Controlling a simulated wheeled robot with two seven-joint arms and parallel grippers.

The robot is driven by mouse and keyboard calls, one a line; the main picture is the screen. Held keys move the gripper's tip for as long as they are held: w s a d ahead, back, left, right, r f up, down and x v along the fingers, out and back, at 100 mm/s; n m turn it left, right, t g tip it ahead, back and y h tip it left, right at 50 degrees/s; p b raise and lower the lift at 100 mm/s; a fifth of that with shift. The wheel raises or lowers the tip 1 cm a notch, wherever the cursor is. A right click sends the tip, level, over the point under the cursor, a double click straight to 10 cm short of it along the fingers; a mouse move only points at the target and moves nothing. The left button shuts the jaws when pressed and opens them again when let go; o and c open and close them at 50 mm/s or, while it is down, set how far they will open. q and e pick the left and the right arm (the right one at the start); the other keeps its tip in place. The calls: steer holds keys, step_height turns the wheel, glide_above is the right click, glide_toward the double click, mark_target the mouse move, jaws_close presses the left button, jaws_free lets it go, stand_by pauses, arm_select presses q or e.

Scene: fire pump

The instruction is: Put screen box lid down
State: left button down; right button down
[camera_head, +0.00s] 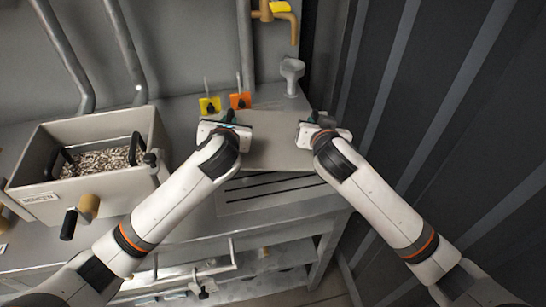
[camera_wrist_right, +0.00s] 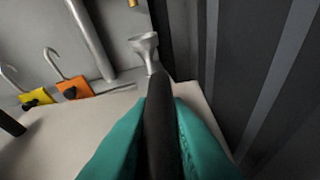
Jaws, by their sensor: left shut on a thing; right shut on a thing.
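The screen box lid (camera_head: 275,152) is a flat grey panel over the right part of the bench, between my two grippers. My left gripper (camera_head: 229,118) is shut at its left side; the grip itself is mostly hidden by the wrist. My right gripper (camera_head: 318,118) is at its right side. In the right wrist view my teal fingers (camera_wrist_right: 158,140) are shut on a black handle (camera_wrist_right: 158,110) above the pale lid (camera_wrist_right: 70,135). The open grey screen box (camera_head: 108,187) stands to the left, with gravel-like pieces inside. I cannot tell whether the lid touches the bench.
A yellow padlock (camera_head: 209,105) and an orange padlock (camera_head: 240,100) are behind the lid. A grey funnel-shaped fitting (camera_head: 291,75) stands at the back right. A slotted bench surface (camera_head: 280,190) lies in front. A dark ribbed wall (camera_head: 440,110) closes the right side.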

arm_select(q)
steer(key=shift+d, duration=0.1)
arm_select(e)
steer(key=shift+w, duration=0.1)
